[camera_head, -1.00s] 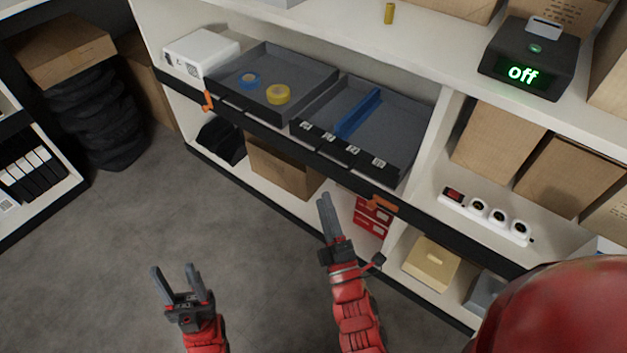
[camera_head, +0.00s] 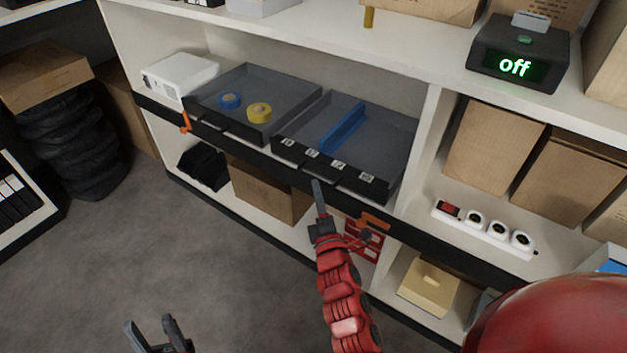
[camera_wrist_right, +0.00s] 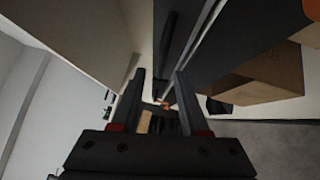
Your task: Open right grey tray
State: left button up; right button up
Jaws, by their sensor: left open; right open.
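The right grey tray (camera_head: 385,145) sits on the middle shelf in the head view. It has a blue divider (camera_head: 343,128) inside and several small labels along its dark front. My right gripper (camera_head: 318,188) is just in front of and below the tray's front edge, open and empty. In the head view its fingers overlap, and I cannot tell whether they touch the tray. Its open fingers also show in the right wrist view (camera_wrist_right: 160,78), with dark shelf edges beyond. My left gripper (camera_head: 150,328) is open and empty over the floor at the bottom left, partly cut off.
A left grey tray (camera_head: 285,88) holds a blue tape roll (camera_head: 229,101) and a yellow tape roll (camera_head: 259,112). An orange clip (camera_head: 374,222) sits on the shelf edge right of my right gripper. Cardboard boxes (camera_head: 268,190) stand below.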

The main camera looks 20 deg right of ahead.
jog(key=shift+w+d+r+b, duration=0.15)
jog(key=shift+w+b, duration=0.05)
jog(key=shift+w, duration=1.15)
jog(key=shift+w+d+r+b, duration=0.1)
jog(key=shift+w+d+b, duration=0.05)
jog(key=shift+w, duration=1.15)
grip_shut()
